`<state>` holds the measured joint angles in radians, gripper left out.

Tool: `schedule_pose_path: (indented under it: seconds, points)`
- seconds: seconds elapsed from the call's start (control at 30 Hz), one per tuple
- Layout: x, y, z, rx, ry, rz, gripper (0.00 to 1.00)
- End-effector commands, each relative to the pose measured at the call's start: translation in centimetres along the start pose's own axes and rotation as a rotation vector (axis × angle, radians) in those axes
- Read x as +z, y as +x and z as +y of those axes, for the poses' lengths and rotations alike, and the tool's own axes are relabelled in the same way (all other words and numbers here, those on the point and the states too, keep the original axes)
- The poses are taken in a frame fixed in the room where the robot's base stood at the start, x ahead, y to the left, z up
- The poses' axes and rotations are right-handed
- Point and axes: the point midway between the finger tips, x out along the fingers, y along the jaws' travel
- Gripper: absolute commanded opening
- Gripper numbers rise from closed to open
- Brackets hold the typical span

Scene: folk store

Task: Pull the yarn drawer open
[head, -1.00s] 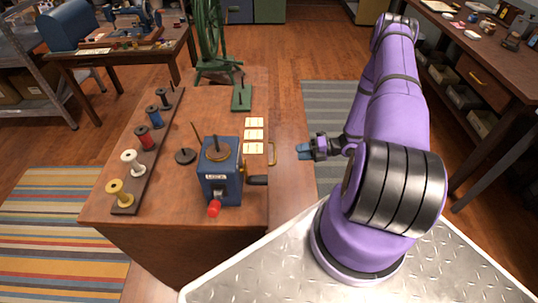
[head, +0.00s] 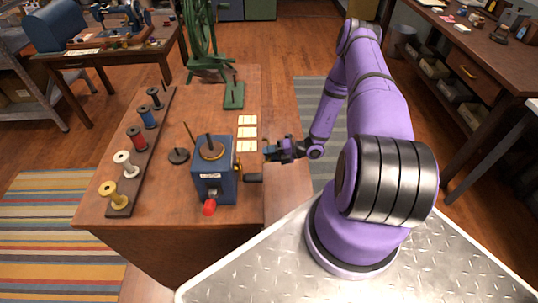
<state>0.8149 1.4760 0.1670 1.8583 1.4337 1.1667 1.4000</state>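In the earlier frame a brass pull showed on the table's right edge; my gripper now covers that spot. The drawer front on that side faces away from the camera, and no opening shows. My gripper (head: 268,151) is at that right edge, pointing left, its dark fingers about where the pull was. Whether the fingers touch or grip the pull, or how far apart they are, cannot be made out.
Several spools stand on a rack (head: 146,150) at left. A striped grey rug (head: 309,105) lies right of the table. A bench drawer (head: 466,71) with a brass pull is at far right.

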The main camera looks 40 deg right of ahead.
Motion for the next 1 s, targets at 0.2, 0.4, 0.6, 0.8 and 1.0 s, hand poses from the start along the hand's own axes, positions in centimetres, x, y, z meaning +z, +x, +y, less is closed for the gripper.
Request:
schedule_pose_path:
  seconds: [0.2,0.4,0.6,0.8,1.0]
  points:
    - [0.0,0.1,0.0,0.000,0.000,0.000,0.36]
    - [0.0,0.1,0.0,0.000,0.000,0.000,0.04]
    - [0.0,0.1,0.0,0.000,0.000,0.000,0.00]
    - [0.0,-0.8,-0.2,0.000,0.000,-0.001,0.00]
    - [0.0,-3.8,-0.8,-0.002,0.001,-0.002,0.00]
